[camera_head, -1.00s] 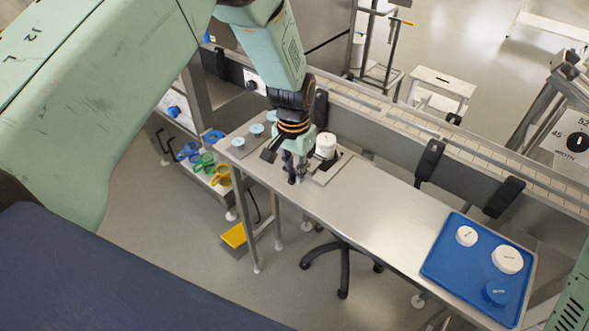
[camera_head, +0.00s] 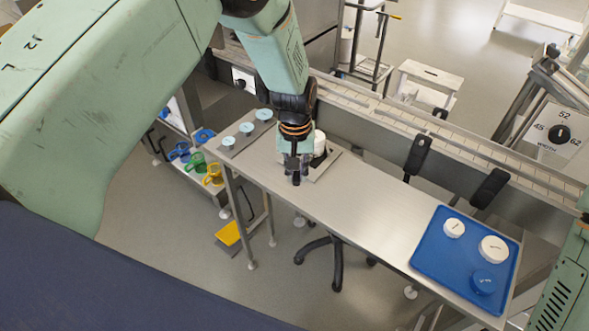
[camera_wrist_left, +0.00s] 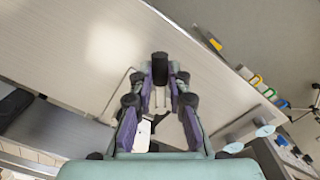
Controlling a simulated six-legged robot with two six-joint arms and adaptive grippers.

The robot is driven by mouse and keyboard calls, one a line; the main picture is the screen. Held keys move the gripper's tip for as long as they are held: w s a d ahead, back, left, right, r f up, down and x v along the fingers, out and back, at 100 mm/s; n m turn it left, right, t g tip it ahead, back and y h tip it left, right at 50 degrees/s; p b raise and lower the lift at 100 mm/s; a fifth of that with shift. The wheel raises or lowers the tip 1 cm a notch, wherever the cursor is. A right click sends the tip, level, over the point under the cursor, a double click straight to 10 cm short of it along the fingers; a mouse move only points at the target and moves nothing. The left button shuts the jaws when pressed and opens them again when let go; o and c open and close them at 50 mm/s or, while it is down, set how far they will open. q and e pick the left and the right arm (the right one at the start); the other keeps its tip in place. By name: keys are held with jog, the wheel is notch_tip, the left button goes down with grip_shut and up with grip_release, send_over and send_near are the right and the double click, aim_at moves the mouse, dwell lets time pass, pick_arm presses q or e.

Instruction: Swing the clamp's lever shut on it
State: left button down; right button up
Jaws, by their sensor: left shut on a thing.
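A white lidded container (camera_head: 319,139) stands in the clamp's place on the table, partly hidden behind my left arm. The clamp's base plate (camera_head: 327,166) shows only in part around it. My left gripper (camera_head: 296,176) points down just in front of the container. In the left wrist view its two fingers are shut on the black grip of the clamp's lever (camera_wrist_left: 160,67), with thin rods running back from it. A white surface, probably the container (camera_wrist_left: 143,136), shows between the finger links. The clamp's contact with the container is hidden. My right gripper is out of view.
A blue tray (camera_head: 430,262) with two white pieces and a blue one lies at the table's right end. A plate with several pale blue discs (camera_head: 247,128) lies at the left end. A conveyor rail (camera_head: 391,113) runs behind. The table's middle is clear.

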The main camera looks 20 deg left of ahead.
aim_at(295, 175)
pick_arm(q)
jog(key=shift+w+r, duration=0.1)
jog(key=shift+w, duration=0.1)
jog(key=c, duration=1.3)
grip_release()
jog(key=shift+s, duration=0.1)
notch_tip(295, 175, up, 12)
jog(key=shift+s+a, duration=0.1)
jog(key=shift+a, duration=0.05)
